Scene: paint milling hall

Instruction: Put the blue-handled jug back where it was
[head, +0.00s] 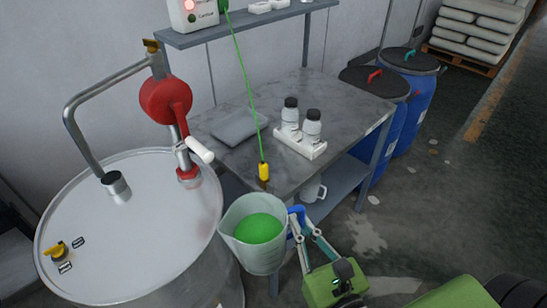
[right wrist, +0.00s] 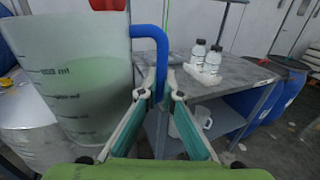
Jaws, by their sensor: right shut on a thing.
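The blue-handled jug (head: 254,233) is translucent with green liquid in it, and it looks roughly upright. My right gripper (head: 296,222) is shut on its blue handle, which also shows in the right wrist view (right wrist: 158,55). The jug is in front of the grey bench (head: 345,97) and beside the large metal drum (head: 130,215). In the right wrist view the jug (right wrist: 82,80) fills the left side, with measuring marks on its wall. My left gripper is in neither view.
A red pump (head: 165,98) with a bent pipe stands on the drum. A yellow probe (head: 263,171) hangs on a green cable near the bench's front edge. Two bottles in a white holder (head: 300,143) and a grey tray (head: 239,125) are on the bench.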

